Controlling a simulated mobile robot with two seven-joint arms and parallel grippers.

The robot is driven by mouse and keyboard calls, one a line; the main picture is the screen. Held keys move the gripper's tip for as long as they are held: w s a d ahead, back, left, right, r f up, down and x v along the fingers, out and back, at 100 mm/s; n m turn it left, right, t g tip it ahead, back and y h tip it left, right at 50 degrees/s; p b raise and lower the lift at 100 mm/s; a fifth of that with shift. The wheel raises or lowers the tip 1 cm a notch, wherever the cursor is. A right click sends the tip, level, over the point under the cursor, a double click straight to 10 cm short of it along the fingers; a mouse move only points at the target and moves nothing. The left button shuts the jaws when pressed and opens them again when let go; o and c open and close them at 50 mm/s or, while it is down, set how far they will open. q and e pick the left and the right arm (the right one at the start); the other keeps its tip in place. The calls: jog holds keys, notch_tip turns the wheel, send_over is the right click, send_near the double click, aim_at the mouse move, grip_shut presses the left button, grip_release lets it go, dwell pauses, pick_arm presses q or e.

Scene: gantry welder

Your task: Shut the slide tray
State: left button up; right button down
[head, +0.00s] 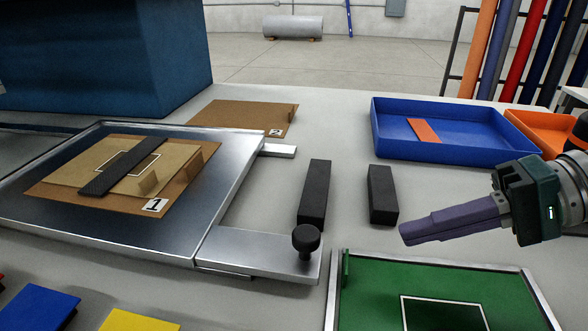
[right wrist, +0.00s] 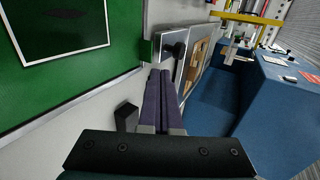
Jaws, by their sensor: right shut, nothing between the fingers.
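The slide tray (head: 215,205) is a shallow metal tray at the left of the head view, standing out from the blue machine housing. It carries a brown board labelled 1 (head: 60,190) with a tan plate and a black bar on it. A metal arm with a black knob (head: 307,240) extends from its near right corner. The tray also shows in the right wrist view (right wrist: 195,62), beyond my fingers. My right gripper (head: 402,234) is shut and empty, to the right of the knob and apart from it. My left gripper is not in view.
Two black blocks (head: 315,190) (head: 382,195) stand between the tray and my right gripper. A green tray (head: 440,275) lies in front. A blue bin (head: 470,140) holds an orange piece. The blue machine housing (head: 100,60) stands behind the tray. Blue and yellow plates lie at the front left.

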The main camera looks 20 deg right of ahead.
aim_at(347, 259)
jog(key=x, duration=0.9)
jog(key=shift+a, duration=0.15)
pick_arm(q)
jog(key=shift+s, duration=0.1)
pick_arm(e)
jog(key=shift+s, duration=0.1)
